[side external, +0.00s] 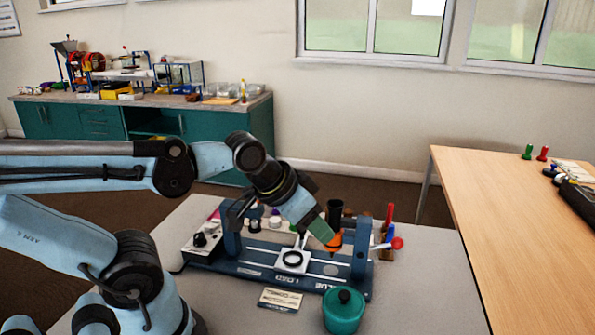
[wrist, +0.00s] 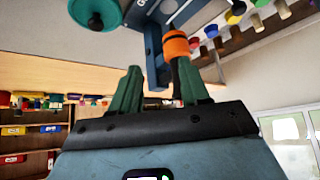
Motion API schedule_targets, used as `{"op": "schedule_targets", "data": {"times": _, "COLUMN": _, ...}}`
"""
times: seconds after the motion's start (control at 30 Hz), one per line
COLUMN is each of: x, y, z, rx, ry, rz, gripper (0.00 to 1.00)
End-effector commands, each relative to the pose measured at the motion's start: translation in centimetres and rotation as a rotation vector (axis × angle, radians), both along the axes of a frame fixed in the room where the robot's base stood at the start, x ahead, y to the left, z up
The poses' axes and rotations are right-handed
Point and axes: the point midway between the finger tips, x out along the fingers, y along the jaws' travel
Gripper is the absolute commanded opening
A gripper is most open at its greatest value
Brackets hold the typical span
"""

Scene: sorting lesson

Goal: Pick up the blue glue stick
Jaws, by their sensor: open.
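I cannot pick out a blue glue stick for certain in either view. A thin white stick with a blue end (side external: 380,246) lies at the right of the blue apparatus in the side view, beside a red ball; it is too small to name. My gripper (side external: 322,228) is over the right part of the apparatus, its green fingers tilted down. In the wrist view my gripper (wrist: 158,68) is open. A black and orange cylinder (wrist: 176,46) shows just beyond the right finger, which partly overlaps it; I cannot tell whether they touch.
The blue apparatus (side external: 262,266) with upright posts stands on the grey table (side external: 420,300). A teal pot (side external: 343,312) with a black knob stands in front of it. Coloured pegs (side external: 389,215) stand at its right. A wooden table (side external: 500,220) is further right.

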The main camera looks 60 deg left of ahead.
Motion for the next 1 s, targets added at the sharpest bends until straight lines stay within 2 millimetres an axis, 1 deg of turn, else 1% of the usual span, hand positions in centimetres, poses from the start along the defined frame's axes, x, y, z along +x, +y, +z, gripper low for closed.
{"op": "schedule_targets", "data": {"times": 0.3, "x": -0.1, "y": 0.0, "z": 5.0, "rx": 0.000, "ry": 0.000, "rz": 0.000, "gripper": 0.46}}
{"op": "schedule_targets", "data": {"times": 0.57, "x": 2.0, "y": 0.0, "z": 7.0, "rx": 0.020, "ry": 0.069, "rz": -0.029, "gripper": 0.46}}
{"op": "schedule_targets", "data": {"times": 0.77, "x": 4.6, "y": 0.1, "z": 8.7, "rx": 0.039, "ry": 0.143, "rz": -0.062, "gripper": 0.46}}
{"op": "schedule_targets", "data": {"times": 0.9, "x": 7.3, "y": 0.1, "z": 9.7, "rx": 0.054, "ry": 0.214, "rz": -0.094, "gripper": 0.46}}
{"op": "schedule_targets", "data": {"times": 1.0, "x": 9.3, "y": 0.1, "z": 10.1, "rx": 0.065, "ry": 0.268, "rz": -0.120, "gripper": 0.46}}
